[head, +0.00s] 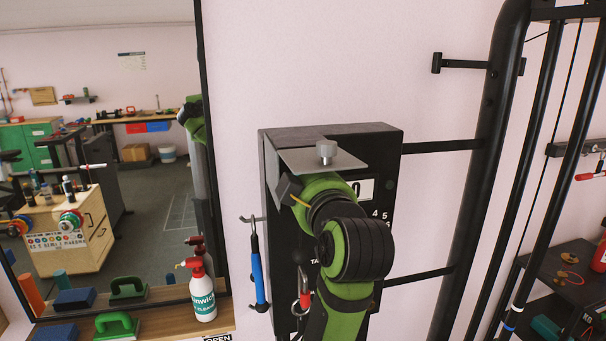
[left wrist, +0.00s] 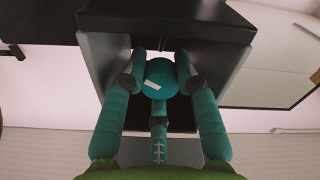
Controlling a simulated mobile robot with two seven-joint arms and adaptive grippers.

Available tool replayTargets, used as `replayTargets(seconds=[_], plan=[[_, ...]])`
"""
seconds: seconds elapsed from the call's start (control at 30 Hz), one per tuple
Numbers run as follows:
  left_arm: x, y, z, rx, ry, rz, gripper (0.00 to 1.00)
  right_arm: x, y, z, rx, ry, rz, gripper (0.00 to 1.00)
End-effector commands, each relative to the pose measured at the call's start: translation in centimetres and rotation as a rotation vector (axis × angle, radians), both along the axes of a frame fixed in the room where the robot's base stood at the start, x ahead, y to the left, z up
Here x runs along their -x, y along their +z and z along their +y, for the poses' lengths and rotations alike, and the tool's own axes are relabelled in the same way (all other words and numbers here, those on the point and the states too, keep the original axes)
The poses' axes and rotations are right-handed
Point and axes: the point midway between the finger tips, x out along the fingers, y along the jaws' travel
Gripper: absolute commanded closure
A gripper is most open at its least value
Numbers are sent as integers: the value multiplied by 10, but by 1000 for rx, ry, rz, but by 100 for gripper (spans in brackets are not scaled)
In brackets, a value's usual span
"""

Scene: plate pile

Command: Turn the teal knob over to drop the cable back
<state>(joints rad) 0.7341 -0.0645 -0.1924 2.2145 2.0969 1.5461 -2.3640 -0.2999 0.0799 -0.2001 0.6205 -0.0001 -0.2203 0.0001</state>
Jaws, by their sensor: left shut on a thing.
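The teal knob (left wrist: 161,80) shows in the left wrist view, round with a white mark on its face, on the front of a dark box. My left gripper (left wrist: 160,67) is closed around it, with teal fingers on its left and right sides and a third below. In the head view my green and black arm stands in front of the black box (head: 275,180) on the wall frame and hides the knob and the fingers. Part of a white dial with numbers (head: 367,189) shows beside the arm. I cannot make out the cable. My right gripper is not in view.
A grey plate with a silver peg (head: 326,153) juts from the box's top. A blue-handled tool (head: 257,270) hangs at its left. Black frame tubes (head: 478,150) rise at the right.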

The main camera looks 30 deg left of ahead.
Motion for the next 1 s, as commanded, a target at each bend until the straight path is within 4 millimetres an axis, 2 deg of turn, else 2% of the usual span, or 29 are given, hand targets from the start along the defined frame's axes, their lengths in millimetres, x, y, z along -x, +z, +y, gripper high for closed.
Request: replayTargets(seconds=[0.03,0.43,0.47,0.5,0.83,1.0], plan=[[1,5,0,-11,0,-7,100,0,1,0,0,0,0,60],[1,5,0,-15,1,-2,100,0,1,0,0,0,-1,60],[1,5,0,-15,1,-2,66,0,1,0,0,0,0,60],[1,5,0,-15,1,-2,59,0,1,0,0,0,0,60],[1,2,-1,-10,0,4,59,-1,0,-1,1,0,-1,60],[12,2,-16,-10,-3,3,59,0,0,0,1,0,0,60]])
